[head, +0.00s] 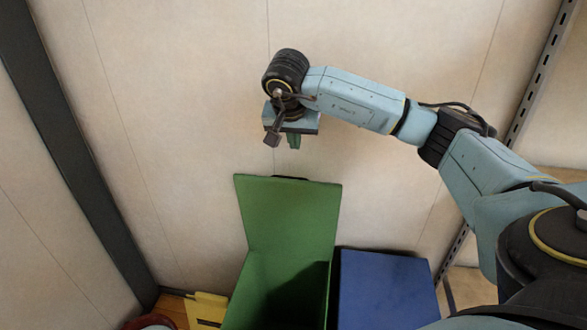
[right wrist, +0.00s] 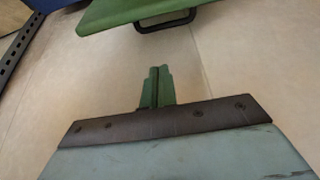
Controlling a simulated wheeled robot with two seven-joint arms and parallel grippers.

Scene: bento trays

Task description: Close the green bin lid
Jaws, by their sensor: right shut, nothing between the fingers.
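The green bin (head: 285,285) stands against the back wall in the lower middle of the head view. Its green lid (head: 288,215) is open and stands up, leaning back toward the wall. In the right wrist view the lid (right wrist: 130,10) shows at the top, with a black handle (right wrist: 166,20) on its edge. My right gripper (head: 294,142) hangs just above the lid's upper edge in the head view, apart from it. Its green fingers (right wrist: 156,85) are shut together with nothing between them. My left gripper is not in view.
A blue bin (head: 385,290) with its top closed stands right of the green bin. A yellow item (head: 207,309) is on the floor at left. A dark post (head: 75,140) rises at left and a slotted metal upright (head: 533,85) at right. The wall is close behind the lid.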

